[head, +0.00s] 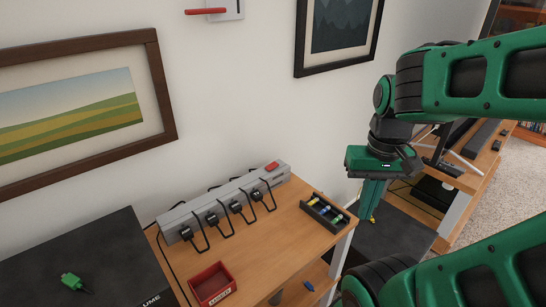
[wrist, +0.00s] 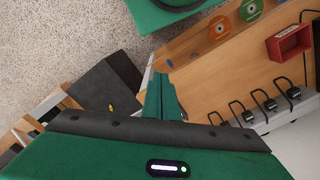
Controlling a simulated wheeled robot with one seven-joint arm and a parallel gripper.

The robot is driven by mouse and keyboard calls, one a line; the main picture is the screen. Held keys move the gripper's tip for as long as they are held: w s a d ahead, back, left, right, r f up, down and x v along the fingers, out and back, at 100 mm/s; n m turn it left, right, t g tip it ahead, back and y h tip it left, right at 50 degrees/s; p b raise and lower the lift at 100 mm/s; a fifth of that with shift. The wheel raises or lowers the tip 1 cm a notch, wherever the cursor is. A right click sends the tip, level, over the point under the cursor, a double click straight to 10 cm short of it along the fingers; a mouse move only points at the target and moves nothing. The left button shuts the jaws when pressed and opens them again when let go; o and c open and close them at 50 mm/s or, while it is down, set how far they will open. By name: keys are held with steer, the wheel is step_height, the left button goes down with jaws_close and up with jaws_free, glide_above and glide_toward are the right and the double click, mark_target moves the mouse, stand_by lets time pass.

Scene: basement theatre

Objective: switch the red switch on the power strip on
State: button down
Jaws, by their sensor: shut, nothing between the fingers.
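The grey power strip (head: 212,200) lies along the wall on the wooden desk, with several black plugs and cords in it. Its red switch (head: 272,166) is on the top at the far right end; I cannot tell its position. My gripper (head: 369,216) points down, shut and empty, to the right of the desk and apart from the strip. In the wrist view my shut green fingers (wrist: 162,82) show in the middle and part of the power strip (wrist: 283,113) is at the right. The red switch is not visible there.
A black tray (head: 310,206) with small coloured items sits on the desk's right end. A red bin (head: 212,284) stands at the front. A dark box (head: 85,255) with a green connector (head: 72,281) is at the left. A red wall lever (head: 205,11) is above.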

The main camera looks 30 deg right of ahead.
steer(key=w+a+r+n+t, duration=0.1)
steer(key=w+r+n, duration=0.1)
steer(key=w, duration=0.9)
steer(key=w+r+n+t, duration=0.1)
steer(key=w+n, duration=0.2)
steer(key=w, duration=0.8)
steer(key=w+a+r+n+t, duration=0.1)
steer(key=w+r+n, duration=0.1)
steer(key=w, duration=1)
steer(key=shift+a+r+n, duration=0.3)
steer(key=shift+a+n, duration=0.05)
steer(key=shift+n, duration=0.35)
